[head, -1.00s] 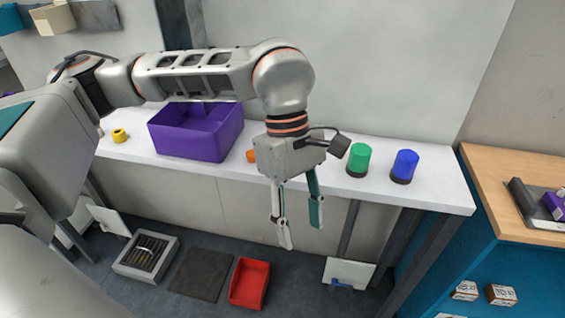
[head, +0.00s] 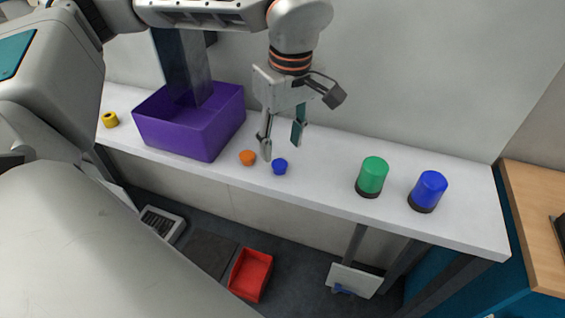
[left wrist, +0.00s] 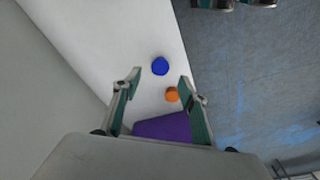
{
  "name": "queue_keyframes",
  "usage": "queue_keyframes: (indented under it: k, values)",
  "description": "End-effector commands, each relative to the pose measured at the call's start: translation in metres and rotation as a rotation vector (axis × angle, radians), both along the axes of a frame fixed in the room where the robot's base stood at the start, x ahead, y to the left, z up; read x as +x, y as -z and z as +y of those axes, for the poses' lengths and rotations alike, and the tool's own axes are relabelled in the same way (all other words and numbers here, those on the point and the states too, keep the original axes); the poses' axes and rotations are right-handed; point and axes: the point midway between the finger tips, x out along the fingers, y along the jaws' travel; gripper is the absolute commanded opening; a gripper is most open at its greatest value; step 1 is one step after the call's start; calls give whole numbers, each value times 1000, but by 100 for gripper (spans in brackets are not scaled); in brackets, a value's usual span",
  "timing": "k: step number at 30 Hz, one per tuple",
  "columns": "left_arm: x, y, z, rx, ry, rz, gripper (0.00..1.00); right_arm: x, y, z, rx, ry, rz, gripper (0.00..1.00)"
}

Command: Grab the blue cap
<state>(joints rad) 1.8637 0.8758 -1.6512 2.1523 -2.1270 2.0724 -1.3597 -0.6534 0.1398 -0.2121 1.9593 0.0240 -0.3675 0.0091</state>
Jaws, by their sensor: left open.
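The small blue cap (head: 280,166) lies on the white table, to the right of a small orange cap (head: 248,157). My left gripper (head: 282,148) is open and empty, above the table near the two caps. In the left wrist view the blue cap (left wrist: 160,66) shows beyond the open fingertips (left wrist: 161,86), near the middle of the gap. The orange cap (left wrist: 172,95) shows between the fingers, nearer the finger at right. My right gripper is not in view.
A purple bin (head: 195,136) stands left of the caps, and a yellow ring-like item (head: 110,119) lies farther left. A green beacon (head: 372,177) and a blue beacon (head: 427,191) stand on the right. A red bin (head: 250,274) is on the floor. A wall backs the table.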

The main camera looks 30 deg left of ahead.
Motion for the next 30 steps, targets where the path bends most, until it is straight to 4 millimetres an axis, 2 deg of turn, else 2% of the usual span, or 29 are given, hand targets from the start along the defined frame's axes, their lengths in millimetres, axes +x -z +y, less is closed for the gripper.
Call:
queue_keyframes:
  k: [4, 12, 21, 22, 25, 30]
  values:
    - [-1, 16, 2, 0, -1, 3, 43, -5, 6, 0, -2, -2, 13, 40]
    - [0, 52, 5, -1, -1, 2, 43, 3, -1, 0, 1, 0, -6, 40]
    - [1, 57, 6, -1, -1, 0, 43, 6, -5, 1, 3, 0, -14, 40]
    - [1, 57, 6, -1, -1, 0, 40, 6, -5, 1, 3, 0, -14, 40]
    - [1, 57, 6, -1, -1, 0, 17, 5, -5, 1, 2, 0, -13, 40]
    - [1, 57, 6, -1, -1, 0, 14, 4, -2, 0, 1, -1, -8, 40]
